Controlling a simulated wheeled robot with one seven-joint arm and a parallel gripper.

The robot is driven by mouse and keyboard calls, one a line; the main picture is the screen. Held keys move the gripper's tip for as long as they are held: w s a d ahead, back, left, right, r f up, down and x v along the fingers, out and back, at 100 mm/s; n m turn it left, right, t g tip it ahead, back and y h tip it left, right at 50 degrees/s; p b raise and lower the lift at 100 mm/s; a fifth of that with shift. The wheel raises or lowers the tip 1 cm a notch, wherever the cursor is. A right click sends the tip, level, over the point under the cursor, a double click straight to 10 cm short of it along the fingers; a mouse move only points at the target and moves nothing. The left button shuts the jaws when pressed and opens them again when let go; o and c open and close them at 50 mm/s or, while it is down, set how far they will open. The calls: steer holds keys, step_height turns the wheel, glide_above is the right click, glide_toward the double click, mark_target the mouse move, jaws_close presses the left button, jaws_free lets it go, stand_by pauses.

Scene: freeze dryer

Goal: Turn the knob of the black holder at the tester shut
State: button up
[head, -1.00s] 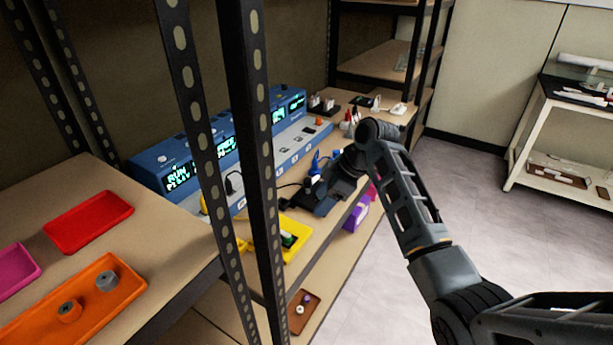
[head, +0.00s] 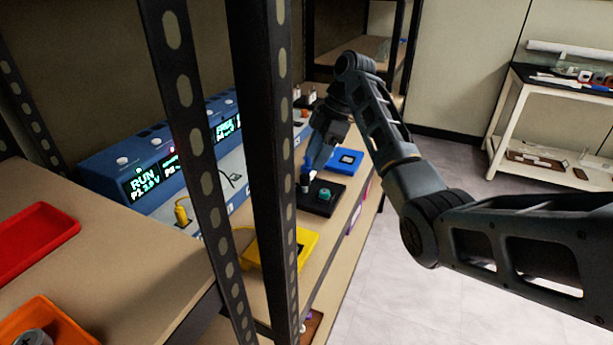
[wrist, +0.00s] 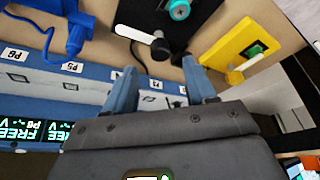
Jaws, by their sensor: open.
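The black holder (head: 322,204) lies on the shelf in front of the blue tester (head: 165,150), with a teal round part (head: 325,194) on it. In the wrist view the black holder (wrist: 150,14) is at the top. Its black knob (wrist: 160,49) has a white lever (wrist: 134,33) pointing to the upper left. My gripper (head: 308,178) is open and empty over the holder's tester-side end. In the wrist view its two blue fingers (wrist: 160,66) are spread, with the knob just beyond and between their tips. I cannot tell whether they touch it.
A blue holder (head: 346,155) lies beyond the black one, and a yellow holder (head: 308,240) lies nearer. Dark perforated rack posts (head: 262,150) stand in front and partly hide the tester. A yellow plug (head: 181,211) sits at the tester. The floor at right is clear.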

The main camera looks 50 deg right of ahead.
mark_target(307, 176)
steer(key=x, duration=0.5)
steer(key=shift+w+a+f, duration=0.1)
steer(key=shift+f, duration=0.15)
steer(key=shift+c, duration=0.2)
jaws_close()
